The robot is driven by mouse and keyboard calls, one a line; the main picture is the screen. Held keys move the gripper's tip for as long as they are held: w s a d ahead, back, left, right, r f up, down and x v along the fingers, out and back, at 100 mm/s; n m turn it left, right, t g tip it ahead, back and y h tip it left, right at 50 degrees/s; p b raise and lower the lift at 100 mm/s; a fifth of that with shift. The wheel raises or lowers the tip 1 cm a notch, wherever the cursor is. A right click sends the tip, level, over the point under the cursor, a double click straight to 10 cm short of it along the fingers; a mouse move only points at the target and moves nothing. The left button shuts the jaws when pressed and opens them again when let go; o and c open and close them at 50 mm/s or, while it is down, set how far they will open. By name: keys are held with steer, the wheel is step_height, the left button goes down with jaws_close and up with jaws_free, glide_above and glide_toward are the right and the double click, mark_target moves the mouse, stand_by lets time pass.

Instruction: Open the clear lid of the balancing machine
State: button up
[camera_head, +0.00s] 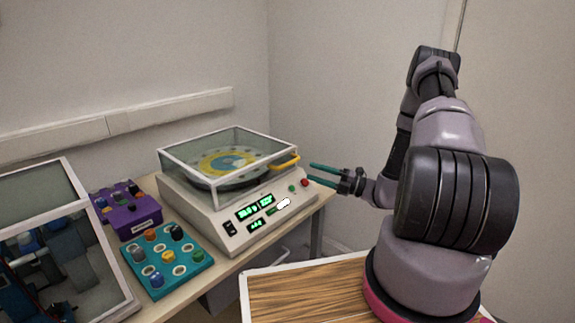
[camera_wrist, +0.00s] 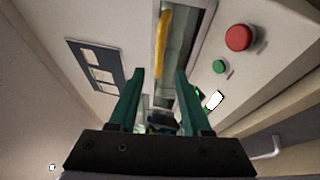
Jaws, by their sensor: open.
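The balancing machine (camera_head: 233,215) is a beige box with green lit displays on its sloped front, standing on the bench. Its clear lid (camera_head: 205,152) has a white frame and is closed over a round yellow and blue disc (camera_head: 228,163). A yellow handle (camera_head: 284,162) sits at the lid's right front edge; it also shows in the wrist view (camera_wrist: 162,42), ahead of the fingers. My gripper (camera_head: 318,174) is open, with green fingers pointing left toward the handle, just right of it and apart from it. In the wrist view nothing lies between the fingers (camera_wrist: 158,82).
A red button (camera_wrist: 239,37) and a green button (camera_wrist: 219,66) are on the machine's front, near my fingers. A teal tray (camera_head: 152,279) with several knobs and a purple box (camera_head: 128,222) stand to the left. A glass-fronted case (camera_head: 40,195) is at far left.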

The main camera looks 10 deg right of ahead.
mark_target(288, 164)
steer(key=x, duration=1)
steer(key=shift+a, duration=0.1)
steer(key=shift+s, duration=0.1)
jaws_close()
stand_by(1.0)
